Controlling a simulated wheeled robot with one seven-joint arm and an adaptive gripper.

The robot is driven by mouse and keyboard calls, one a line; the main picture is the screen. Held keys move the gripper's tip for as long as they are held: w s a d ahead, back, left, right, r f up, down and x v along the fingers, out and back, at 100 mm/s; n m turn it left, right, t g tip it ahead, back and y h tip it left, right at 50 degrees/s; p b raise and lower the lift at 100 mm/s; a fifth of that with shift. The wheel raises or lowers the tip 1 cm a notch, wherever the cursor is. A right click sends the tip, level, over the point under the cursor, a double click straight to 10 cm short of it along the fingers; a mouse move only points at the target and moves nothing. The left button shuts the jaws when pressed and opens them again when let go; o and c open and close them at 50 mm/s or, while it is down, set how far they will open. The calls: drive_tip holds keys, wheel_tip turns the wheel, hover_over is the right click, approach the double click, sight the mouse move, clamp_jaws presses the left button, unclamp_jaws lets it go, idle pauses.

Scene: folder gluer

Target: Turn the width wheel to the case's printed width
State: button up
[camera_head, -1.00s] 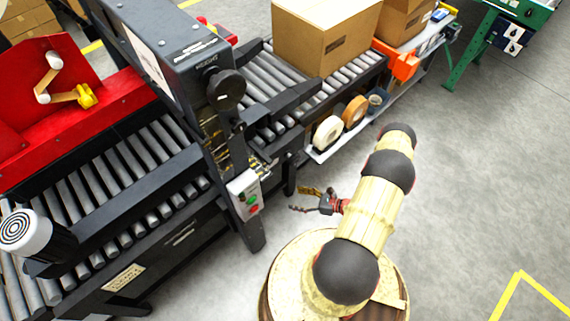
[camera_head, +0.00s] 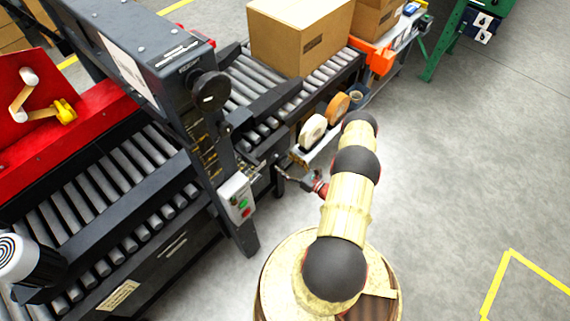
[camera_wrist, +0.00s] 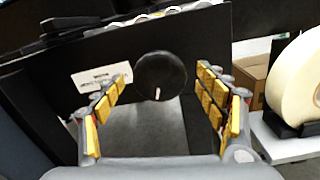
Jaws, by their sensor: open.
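The width wheel (camera_wrist: 174,74) is a round black knob with a white mark at its lower edge, on a dark panel in the wrist view. A white label (camera_wrist: 88,79) left of it carries small print I cannot read in full. My gripper (camera_wrist: 163,82) is open, with yellow-padded fingers either side of the wheel's outline; contact does not show. In the head view my gripper (camera_head: 284,172) is beside the machine's conveyor, and I cannot make out the width wheel there. The cardboard case (camera_head: 290,38) sits on the rollers; its print is too small to read.
Another black wheel (camera_head: 209,90) is high on the machine's post. A control box (camera_head: 236,198) with green and red buttons is below it. Tape rolls (camera_head: 313,131) stand on a side shelf near my arm; one (camera_wrist: 297,85) is close at right.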

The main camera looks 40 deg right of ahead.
drive_tip(key=shift+w, duration=0.3)
drive_tip(key=shift+c, duration=0.4)
drive_tip(key=c, duration=1.1)
drive_tip(key=shift+m+b, duration=0.3)
drive_tip(key=shift+m, duration=0.1)
drive_tip(key=m+b, duration=0.2)
drive_tip(key=m, duration=0.1)
drive_tip(key=shift+m, duration=0.3)
drive_tip(key=m+b, duration=0.2)
drive_tip(key=m, duration=0.3)
drive_tip(key=shift+f+m, duration=0.1)
drive_tip(key=shift+m, duration=0.2)
drive_tip(key=m+b, duration=0.1)
drive_tip(key=m, duration=0.4)
drive_tip(key=shift+m, duration=0.3)
drive_tip(key=shift+m+h+b, duration=0.3)
drive_tip(key=shift+m+b, duration=0.1)
drive_tip(key=shift+m, duration=1.9)
